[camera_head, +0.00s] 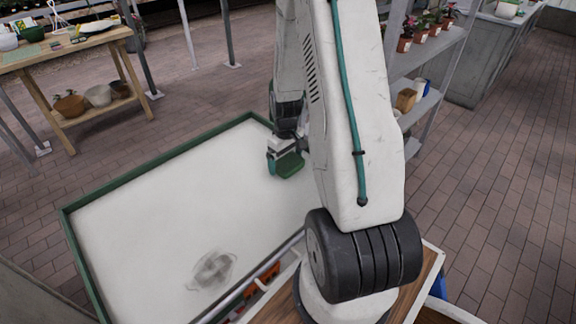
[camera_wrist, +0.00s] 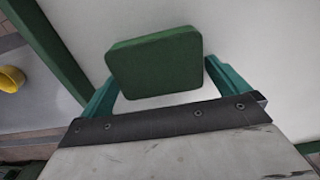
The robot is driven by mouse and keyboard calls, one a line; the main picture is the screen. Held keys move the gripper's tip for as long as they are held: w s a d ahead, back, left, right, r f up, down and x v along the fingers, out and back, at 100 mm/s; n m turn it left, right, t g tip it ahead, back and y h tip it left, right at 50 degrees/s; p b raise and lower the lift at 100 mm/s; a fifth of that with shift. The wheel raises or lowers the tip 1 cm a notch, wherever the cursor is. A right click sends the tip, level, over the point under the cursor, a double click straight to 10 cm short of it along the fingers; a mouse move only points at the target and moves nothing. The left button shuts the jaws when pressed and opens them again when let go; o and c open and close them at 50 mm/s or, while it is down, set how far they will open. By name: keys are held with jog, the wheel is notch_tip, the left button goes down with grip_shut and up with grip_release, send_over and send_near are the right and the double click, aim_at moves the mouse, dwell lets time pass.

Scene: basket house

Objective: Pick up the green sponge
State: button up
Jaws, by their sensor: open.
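The green sponge (camera_wrist: 155,65) is a dark green block with rounded corners. In the wrist view it lies between and just beyond the two teal fingers of my gripper (camera_wrist: 163,90). The fingers are spread wide, and I cannot tell whether either one touches the sponge. In the head view the sponge (camera_head: 290,165) shows at my gripper (camera_head: 279,163), over the far right part of the white board. My arm hides part of that area.
The white board (camera_head: 150,200) has a raised green rim and a grey smudge (camera_head: 213,270) near its front. A wooden table (camera_head: 60,52) with bowls stands at the back left. A shelf (camera_head: 425,50) with potted plants stands at the right. Brick floor lies around them.

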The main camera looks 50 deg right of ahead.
jog(key=c, duration=0.9)
jog(key=shift+o, duration=0.2)
jog(key=shift+r, duration=0.15)
